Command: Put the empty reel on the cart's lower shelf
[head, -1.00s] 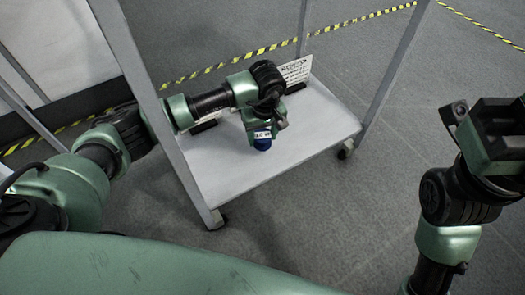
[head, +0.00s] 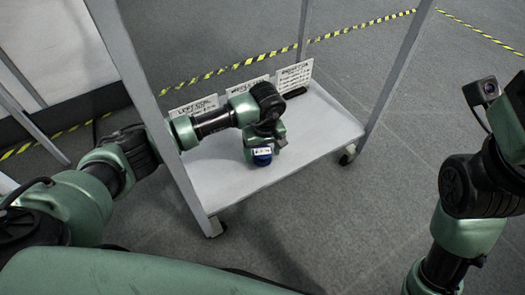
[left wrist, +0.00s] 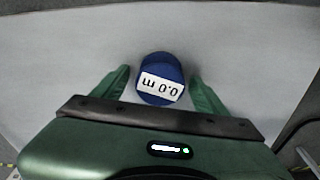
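The empty reel is a small blue cylinder (head: 262,159) with a white label, at the front part of the cart's lower shelf (head: 225,186). In the left wrist view the reel (left wrist: 160,68) shows its label, which reads 0.0 m. My left gripper (head: 264,150) is low over the shelf at the reel. Its two green fingers (left wrist: 160,84) stand on either side of the reel, with a narrow gap showing on both sides, so it looks open. The reel appears to rest on the shelf; its underside is hidden. My right gripper (head: 517,110) is at the right edge, partly cut off, fingers not visible.
Three written cards stand along the shelf's back: left (head: 194,107), middle (head: 247,87) and right (head: 294,76). A black bar (head: 295,93) lies before the right card. The cart's grey posts (head: 150,110) rise around my left arm. The shelf's right part is clear.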

